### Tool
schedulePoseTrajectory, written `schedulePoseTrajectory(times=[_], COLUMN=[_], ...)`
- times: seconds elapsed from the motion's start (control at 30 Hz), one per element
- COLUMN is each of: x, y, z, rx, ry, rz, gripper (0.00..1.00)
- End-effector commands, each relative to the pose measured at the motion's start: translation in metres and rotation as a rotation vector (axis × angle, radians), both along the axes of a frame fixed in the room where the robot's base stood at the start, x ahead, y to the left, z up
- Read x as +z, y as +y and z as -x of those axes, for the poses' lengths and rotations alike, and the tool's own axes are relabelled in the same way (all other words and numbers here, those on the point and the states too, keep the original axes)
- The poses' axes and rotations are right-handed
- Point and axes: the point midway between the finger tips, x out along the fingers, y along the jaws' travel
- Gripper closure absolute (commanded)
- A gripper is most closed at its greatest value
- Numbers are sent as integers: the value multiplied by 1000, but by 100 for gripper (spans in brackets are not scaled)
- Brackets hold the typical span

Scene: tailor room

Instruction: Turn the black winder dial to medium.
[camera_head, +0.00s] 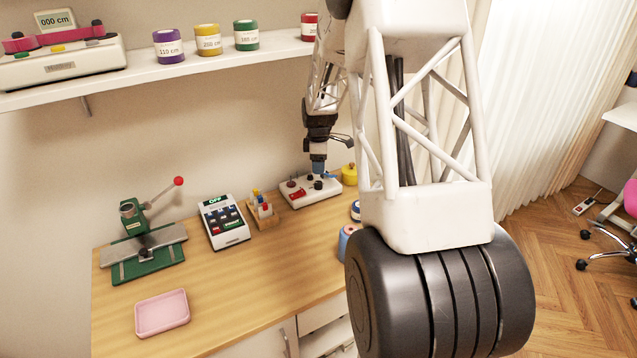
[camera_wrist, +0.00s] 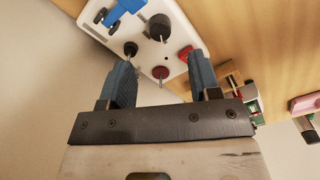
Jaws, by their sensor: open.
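The winder is a white box (camera_head: 325,192) at the back right of the wooden table; its white top also shows in the wrist view (camera_wrist: 178,52). A wide black knob with a light mark, seemingly the dial (camera_wrist: 158,27), is on it, with a smaller black knob (camera_wrist: 130,48) nearby. In the head view the black dial (camera_head: 318,184) is tiny and its setting cannot be read. My gripper (camera_head: 318,170) is above the winder, pointing down. In the wrist view its blue fingers (camera_wrist: 159,62) are apart with nothing held between them; the wide knob lies beyond the fingertips.
The winder also carries a red spindle (camera_wrist: 160,72), a red button (camera_wrist: 185,52) and a blue part (camera_wrist: 122,10). A yellow spool (camera_head: 349,174) stands right of it, a bottle rack (camera_head: 263,211) left. A pink tray (camera_head: 162,312) lies at front left; the table's front middle is clear.

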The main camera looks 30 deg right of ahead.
Motion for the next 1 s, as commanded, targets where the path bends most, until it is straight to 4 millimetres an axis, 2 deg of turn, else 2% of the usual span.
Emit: schedulePoseTrajectory(times=[0.17, 0.37, 0.8, 1.0], x=[-1, -12, -61, -75], y=[0, 0, 0, 0], z=[0, 0, 0, 0], rx=[0, 0, -1, -1], ry=[0, 2, 2, 1], rz=[0, -1, -1, 0], gripper=[43, 43, 43, 43])
